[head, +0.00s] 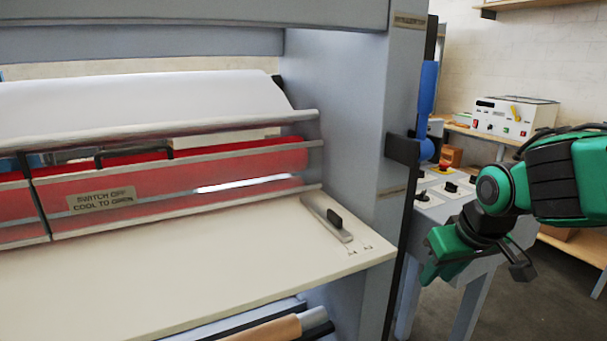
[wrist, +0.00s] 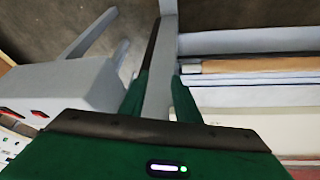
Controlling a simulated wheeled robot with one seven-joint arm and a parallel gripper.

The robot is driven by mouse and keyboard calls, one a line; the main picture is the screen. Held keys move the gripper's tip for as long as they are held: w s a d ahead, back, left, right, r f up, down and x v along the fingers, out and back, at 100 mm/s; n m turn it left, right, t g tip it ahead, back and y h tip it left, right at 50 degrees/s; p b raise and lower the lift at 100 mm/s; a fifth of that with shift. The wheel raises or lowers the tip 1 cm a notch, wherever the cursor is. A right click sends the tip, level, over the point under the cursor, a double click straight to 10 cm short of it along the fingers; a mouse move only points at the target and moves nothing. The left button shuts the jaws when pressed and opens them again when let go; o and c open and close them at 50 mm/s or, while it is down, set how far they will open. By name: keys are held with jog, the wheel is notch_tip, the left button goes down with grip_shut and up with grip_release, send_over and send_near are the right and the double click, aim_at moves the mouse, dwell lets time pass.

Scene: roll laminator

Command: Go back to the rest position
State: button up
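My gripper (head: 436,268) is green and black and hangs in front of the right side of the roll laminator (head: 340,120), beside its grey upright. In the wrist view my gripper (wrist: 161,88) shows two green fingers apart, with a grey post seen between them in the background. Nothing is held. In the head view the fingertips are partly hidden behind the green gripper body. My arm reaches in from the right edge.
A blue handle (head: 427,100) stands on the laminator's right side. A grey control stand (head: 432,210) with knobs and a red button is behind my gripper. The cream feed table (head: 200,270) with a black-knobbed lever (head: 335,220) lies left. A white instrument box (head: 512,118) stands behind.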

jog(key=s+d+f+m+g, duration=0.2)
jog(key=s+d+m, duration=0.2)
jog(key=s+d, duration=0.3)
jog(key=s+d+f+m+g, duration=0.2)
jog(key=s+d+m, duration=0.2)
jog(key=s, duration=0.9)
jog(key=d, duration=0.3)
jog(key=shift+g, duration=0.4)
